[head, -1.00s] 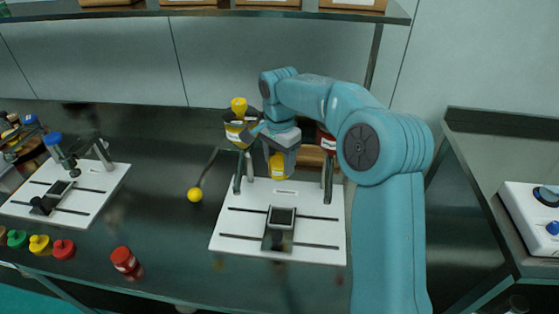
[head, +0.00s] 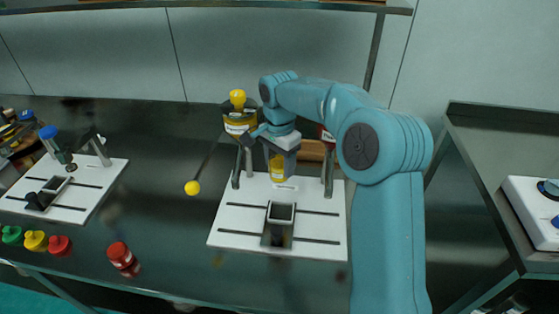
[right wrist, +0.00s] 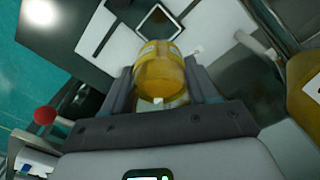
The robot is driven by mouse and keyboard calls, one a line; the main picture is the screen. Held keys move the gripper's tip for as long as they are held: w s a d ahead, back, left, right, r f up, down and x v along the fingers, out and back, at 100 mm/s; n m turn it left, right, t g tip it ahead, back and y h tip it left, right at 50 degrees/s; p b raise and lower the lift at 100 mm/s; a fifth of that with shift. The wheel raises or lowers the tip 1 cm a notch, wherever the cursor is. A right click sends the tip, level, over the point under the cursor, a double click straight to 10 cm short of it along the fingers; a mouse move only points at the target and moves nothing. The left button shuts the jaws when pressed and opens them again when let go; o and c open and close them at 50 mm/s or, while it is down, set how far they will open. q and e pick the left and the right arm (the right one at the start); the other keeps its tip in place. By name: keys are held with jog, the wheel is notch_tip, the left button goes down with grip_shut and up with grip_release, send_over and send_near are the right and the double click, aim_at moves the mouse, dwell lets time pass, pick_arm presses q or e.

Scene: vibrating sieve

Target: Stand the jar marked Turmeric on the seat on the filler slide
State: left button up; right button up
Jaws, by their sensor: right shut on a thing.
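My right gripper (head: 280,172) is shut on a yellow jar (head: 278,168), held upright over the back part of the white filler base (head: 228,225). The jar's marking cannot be read. In the right wrist view the jar (right wrist: 160,76) sits between the two dark fingers. The square, dark-walled seat (head: 281,213) stands on the base between the slide slots, in front of the jar and apart from it. The seat (right wrist: 158,22) also shows beyond the jar in the wrist view. My left gripper is not in view.
A yellow hopper (head: 238,122) and a lever with a yellow ball (head: 192,187) stand left of the jar. Posts (head: 328,175) flank the base. A red jar (head: 122,258), coloured knobs (head: 35,240) and another white station (head: 85,205) are at left.

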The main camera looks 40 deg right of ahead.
jog(key=shift+s+d+f+b, duration=0.1)
jog(key=shift+s+f+b, duration=0.05)
jog(key=shift+f+b, duration=5.1)
notch_tip(320, 180, down, 2)
jog(key=shift+f+p, duration=0.1)
jog(key=shift+p, duration=0.65)
jog(key=shift+f+b, duration=0.45)
jog(key=shift+f, duration=0.25)
jog(key=shift+f, duration=0.45)
jog(key=shift+f+b, duration=0.25)
jog(key=shift+b, duration=0.1)
jog(key=o, duration=1.2)
